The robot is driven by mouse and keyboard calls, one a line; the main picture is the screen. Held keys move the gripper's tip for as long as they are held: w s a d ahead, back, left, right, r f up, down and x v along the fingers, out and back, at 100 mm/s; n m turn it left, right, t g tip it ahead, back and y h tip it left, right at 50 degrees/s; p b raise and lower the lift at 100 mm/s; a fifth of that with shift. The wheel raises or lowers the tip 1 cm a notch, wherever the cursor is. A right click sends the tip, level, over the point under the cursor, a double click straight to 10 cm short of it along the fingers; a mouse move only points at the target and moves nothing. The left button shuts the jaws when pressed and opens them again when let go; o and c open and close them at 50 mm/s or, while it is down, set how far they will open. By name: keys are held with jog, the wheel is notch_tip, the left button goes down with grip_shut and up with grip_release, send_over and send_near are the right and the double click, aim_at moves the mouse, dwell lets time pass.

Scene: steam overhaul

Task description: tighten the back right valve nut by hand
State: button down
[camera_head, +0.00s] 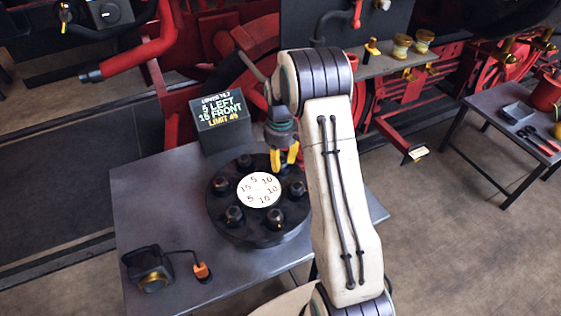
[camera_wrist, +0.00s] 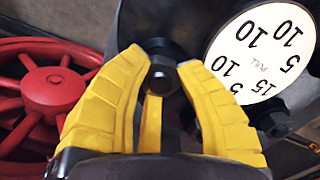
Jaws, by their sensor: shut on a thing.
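A round black valve cover (camera_head: 254,232) lies on the table with several dark nuts around its rim. A white disc (camera_head: 259,190) with printed 5, 10 and 15 marks sits in its middle, and also shows in the wrist view (camera_wrist: 260,52). My gripper (camera_head: 285,160) reaches down at the cover's back right, its yellow fingers shut on the back right valve nut. In the wrist view the fingers close on both sides of this dark nut (camera_wrist: 160,75). The fingers hide most of it in the head view.
A black device (camera_head: 148,268) and an orange-tipped cable (camera_head: 201,270) lie at the table's front left. Red machinery stands behind; a side table (camera_head: 487,117) is at right.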

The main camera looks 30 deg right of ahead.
aim_at(281, 159)
jog(key=m+b, duration=0.1)
jog(key=m, duration=0.3)
jog(key=shift+f+b, duration=0.15)
jog(key=shift+b, duration=0.2)
jog(key=shift+m+b, duration=0.45)
jog(key=shift+m, duration=1.65)
jog(key=c, duration=0.8)
grip_release()
jog(key=shift+r, duration=0.2)
notch_tip(281, 159, up, 12)
